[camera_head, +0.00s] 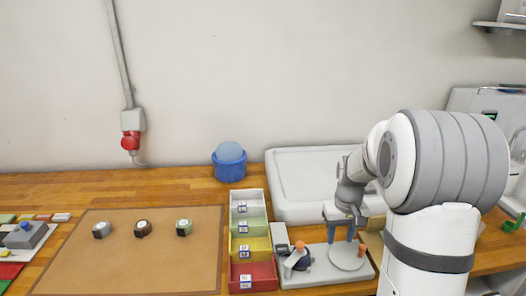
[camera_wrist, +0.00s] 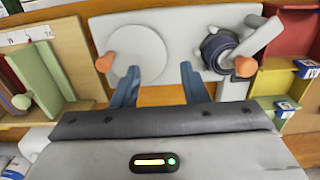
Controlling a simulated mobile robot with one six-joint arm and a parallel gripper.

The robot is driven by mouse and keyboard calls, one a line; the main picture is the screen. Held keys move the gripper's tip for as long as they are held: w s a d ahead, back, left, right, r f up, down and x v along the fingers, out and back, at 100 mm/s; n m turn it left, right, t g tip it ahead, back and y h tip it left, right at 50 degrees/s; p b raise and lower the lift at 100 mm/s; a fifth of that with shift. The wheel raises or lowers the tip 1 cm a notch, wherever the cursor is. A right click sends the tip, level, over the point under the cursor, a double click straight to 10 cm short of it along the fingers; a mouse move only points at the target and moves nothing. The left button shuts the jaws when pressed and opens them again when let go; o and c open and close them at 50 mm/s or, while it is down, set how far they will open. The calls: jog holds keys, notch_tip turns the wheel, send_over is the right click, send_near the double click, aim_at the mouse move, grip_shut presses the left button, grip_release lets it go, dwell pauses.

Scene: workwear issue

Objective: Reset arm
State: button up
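My gripper (camera_head: 341,238) is above the right part of a grey fixture plate (camera_head: 322,276), pointing down. In the wrist view, my gripper (camera_wrist: 158,80) has its two blue-grey fingers well apart, with nothing between them. The plate carries a pale round disc (camera_head: 345,258) with an orange knob (camera_head: 362,250), just beyond the fingertips in the wrist view (camera_wrist: 138,58). Beside it are a dark spool (camera_wrist: 217,48) and a pale lever (camera_head: 293,261) with an orange end. I cannot tell whether a finger touches the plate.
White, green, yellow and red bins (camera_head: 252,271) stand left of the plate. A brown mat (camera_head: 130,262) holds three watch-like items. Behind are a blue tub (camera_head: 229,168) and a large white tray (camera_head: 300,212). A wooden tray with a green panel (camera_wrist: 45,72) lies close beside the plate.

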jog(key=s+a+r+t, duration=0.1)
jog(key=s+a+r, duration=0.2)
jog(key=s, duration=0.4)
jog(key=s+a+r+t, duration=0.1)
jog(key=s+a+r, duration=0.2)
jog(key=s, duration=0.4)
jog(key=s+a+r+t, duration=0.1)
jog(key=s+a+r, duration=0.3)
jog(key=s, duration=0.4)
jog(key=shift+c, duration=0.2)
